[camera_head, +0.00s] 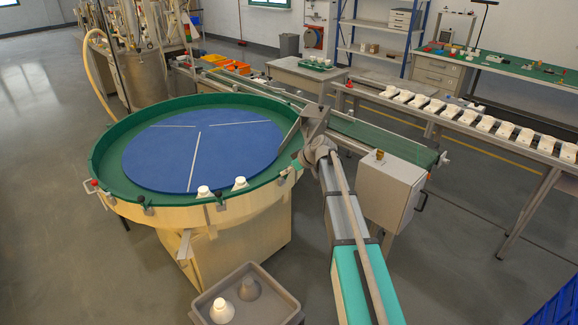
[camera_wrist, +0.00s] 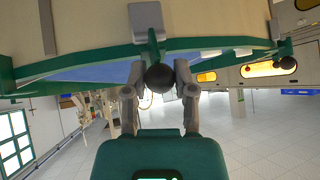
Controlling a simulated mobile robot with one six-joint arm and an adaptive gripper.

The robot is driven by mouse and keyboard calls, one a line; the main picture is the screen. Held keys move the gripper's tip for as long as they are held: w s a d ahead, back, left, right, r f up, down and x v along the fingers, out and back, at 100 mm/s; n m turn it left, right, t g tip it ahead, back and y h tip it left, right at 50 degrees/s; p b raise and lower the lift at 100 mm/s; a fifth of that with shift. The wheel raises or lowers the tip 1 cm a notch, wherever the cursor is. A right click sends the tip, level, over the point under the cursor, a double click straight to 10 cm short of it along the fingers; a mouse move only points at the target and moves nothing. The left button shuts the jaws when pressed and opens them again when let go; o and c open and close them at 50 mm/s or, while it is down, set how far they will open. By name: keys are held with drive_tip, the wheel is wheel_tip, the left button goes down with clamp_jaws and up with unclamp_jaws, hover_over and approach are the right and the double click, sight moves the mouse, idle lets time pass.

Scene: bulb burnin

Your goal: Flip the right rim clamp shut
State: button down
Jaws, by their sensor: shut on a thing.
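The round table has a green rim (camera_head: 105,150) around a blue disc (camera_head: 225,150). My gripper (camera_wrist: 160,88) is shut on the dark ball knob (camera_wrist: 160,76) of a rim clamp, with a finger on each side of it. The clamp's green lever (camera_wrist: 153,45) runs from the knob to a grey plate (camera_wrist: 150,18) at the rim. In the head view my arm reaches to the rim's right side, and its wrist covers most of this spot. Other clamps sit along the front rim, one with a black knob (camera_head: 220,197) and one with a red knob (camera_head: 94,183).
Two white bulb-like pieces (camera_head: 203,191) (camera_head: 239,183) stand at the front rim. A grey bin (camera_head: 285,304) with a white piece in it is below. A green conveyor (camera_head: 375,138) and a grey box (camera_head: 391,190) are close to my arm on the right.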

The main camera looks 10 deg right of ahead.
drive_tip(key=g+h+p, duration=0.1)
drive_tip(key=w+a+g+p, duration=0.1)
drive_tip(key=shift+w+r+h+p, duration=0.1)
drive_tip(key=shift+r+h+p, duration=0.25)
drive_tip(key=shift+h, duration=0.05)
drive_tip(key=shift+w+a+f+g+h+p, duration=0.2)
drive_tip(key=shift+g+h+p, duration=0.3)
drive_tip(key=shift+g, duration=0.3)
drive_tip(key=shift+m, duration=0.3)
drive_tip(key=shift+c, duration=2.1)
unclamp_jaws()
drive_tip(key=shift+s+d, duration=0.1)
drive_tip(key=shift+d, duration=0.05)
